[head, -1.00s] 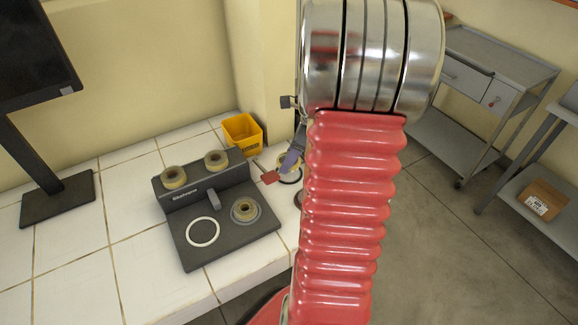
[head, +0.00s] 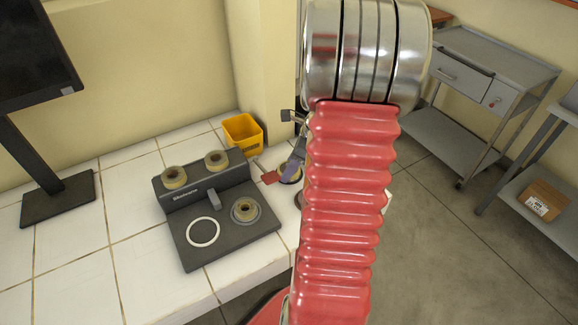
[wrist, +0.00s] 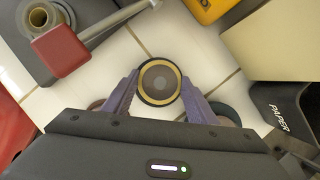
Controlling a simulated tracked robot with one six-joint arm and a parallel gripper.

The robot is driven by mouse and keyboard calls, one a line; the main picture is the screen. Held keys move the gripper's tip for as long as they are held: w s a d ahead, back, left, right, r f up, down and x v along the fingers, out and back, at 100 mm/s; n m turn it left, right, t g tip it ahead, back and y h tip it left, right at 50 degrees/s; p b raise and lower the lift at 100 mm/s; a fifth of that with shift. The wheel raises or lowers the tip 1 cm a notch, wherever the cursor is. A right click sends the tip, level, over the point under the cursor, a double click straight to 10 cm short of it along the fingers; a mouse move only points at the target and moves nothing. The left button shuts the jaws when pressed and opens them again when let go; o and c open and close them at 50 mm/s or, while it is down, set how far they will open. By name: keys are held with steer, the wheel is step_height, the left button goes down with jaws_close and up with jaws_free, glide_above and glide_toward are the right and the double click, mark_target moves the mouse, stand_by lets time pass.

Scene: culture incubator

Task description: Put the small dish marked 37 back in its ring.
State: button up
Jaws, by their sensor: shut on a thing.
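A small round dish (wrist: 159,82) with a dark rim, a tan band and a brown middle is between the purple fingers of my gripper (wrist: 159,86) in the wrist view. My gripper is shut on its sides. No number can be read on it. In the head view the gripper (head: 293,166) is right of the dark grey incubator block (head: 187,256), partly behind my red arm. The block's front deck has an empty white ring (head: 203,232) at left and a grey ring (head: 257,219) at right with a tan-rimmed dish (head: 245,208) in it.
Two tan-rimmed dishes (head: 174,176) (head: 216,160) sit on the block's raised back. A red paddle (wrist: 60,50) on a grey rod is close left of the gripper. A yellow bin (head: 242,134) stands behind.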

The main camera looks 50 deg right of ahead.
steer(key=o, duration=1.2)
steer(key=v, duration=1.2)
steer(key=shift+r, duration=0.1)
steer(key=w+a+r+n+h, duration=0.1)
steer(key=a+r+n, duration=0.2)
steer(key=a+n, duration=0.55)
steer(key=w+a+r+n, duration=0.25)
steer(key=a+n, duration=0.35)
steer(key=a, duration=0.5)
steer(key=s+a+r+n, duration=0.1)
steer(key=s+a+n, duration=0.1)
steer(key=a+n, duration=0.3)
steer(key=s+a+r+n+t, duration=0.1)
steer(key=s+a+n, duration=0.2)
steer(key=a+n, duration=0.2)
steer(key=s+a+n+h, duration=0.1)
steer(key=s+a+n, duration=0.1)
steer(key=a+n, duration=0.3)
steer(key=shift+s+a+r+n+t, duration=0.2)
steer(key=shift+a+r+n+t, duration=0.15)
steer(key=shift+n, duration=0.3)
